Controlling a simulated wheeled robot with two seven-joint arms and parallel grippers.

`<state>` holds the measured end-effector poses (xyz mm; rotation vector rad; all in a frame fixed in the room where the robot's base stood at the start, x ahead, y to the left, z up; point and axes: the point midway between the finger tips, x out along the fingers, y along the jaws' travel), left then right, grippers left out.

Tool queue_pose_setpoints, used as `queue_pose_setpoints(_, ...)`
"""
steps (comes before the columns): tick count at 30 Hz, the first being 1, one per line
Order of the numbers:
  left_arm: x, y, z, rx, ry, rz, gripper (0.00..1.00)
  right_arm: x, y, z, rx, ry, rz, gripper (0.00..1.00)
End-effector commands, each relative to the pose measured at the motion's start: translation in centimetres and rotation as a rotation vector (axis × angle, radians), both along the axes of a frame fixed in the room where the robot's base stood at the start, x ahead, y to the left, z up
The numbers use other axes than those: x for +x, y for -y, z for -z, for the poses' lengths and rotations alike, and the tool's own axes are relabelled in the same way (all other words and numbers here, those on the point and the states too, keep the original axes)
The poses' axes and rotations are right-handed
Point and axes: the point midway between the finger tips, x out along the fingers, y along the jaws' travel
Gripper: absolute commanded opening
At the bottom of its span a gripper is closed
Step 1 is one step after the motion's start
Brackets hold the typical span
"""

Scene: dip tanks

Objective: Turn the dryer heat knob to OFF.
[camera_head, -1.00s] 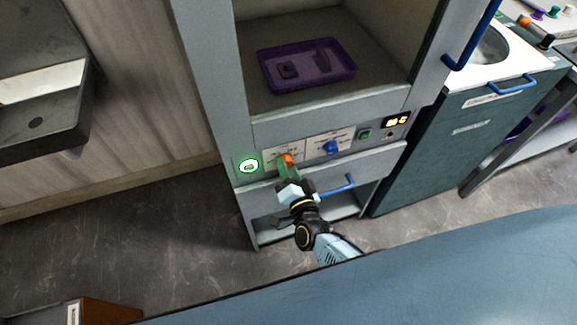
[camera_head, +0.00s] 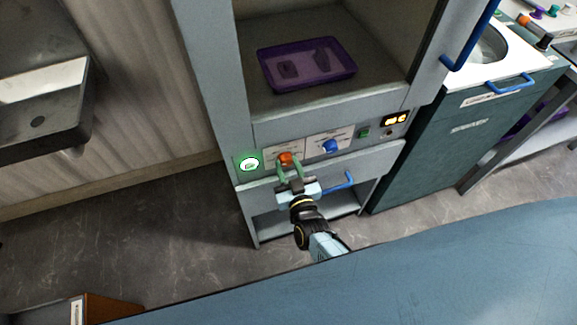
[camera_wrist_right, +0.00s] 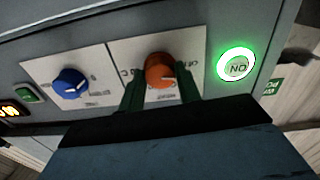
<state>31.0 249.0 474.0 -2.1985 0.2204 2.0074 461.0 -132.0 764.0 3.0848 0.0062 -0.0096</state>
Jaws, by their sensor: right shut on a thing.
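An orange knob (camera_head: 286,159) sits on the dryer's front panel, on a white label plate. My left gripper is not in view.
A blue knob (camera_head: 330,146) is beside the orange one on its own plate. A lit green ring button (camera_head: 249,164) and a small display (camera_head: 396,119) flank them. A blue handle (camera_head: 338,186) is below. A purple tray (camera_head: 350,73) sits in the chamber above.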

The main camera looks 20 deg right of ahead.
Motion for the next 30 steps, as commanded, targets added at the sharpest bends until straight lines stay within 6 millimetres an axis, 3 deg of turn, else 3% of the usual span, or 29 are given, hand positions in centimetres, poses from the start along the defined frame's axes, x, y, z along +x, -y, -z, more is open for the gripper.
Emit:
queue_pose_setpoints(12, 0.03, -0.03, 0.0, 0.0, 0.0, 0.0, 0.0, -0.04, -0.02, 0.09, -0.192, 0.005, 0.0, 0.11)
queue_pose_setpoints(29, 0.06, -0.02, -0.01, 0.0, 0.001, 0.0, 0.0, -0.03, 0.01, 0.08, -0.222, 0.006, -0.001, 0.11)
queue_pose_setpoints(30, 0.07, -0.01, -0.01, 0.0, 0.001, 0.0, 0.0, -0.03, 0.01, 0.08, -0.222, 0.006, -0.001, 0.37)
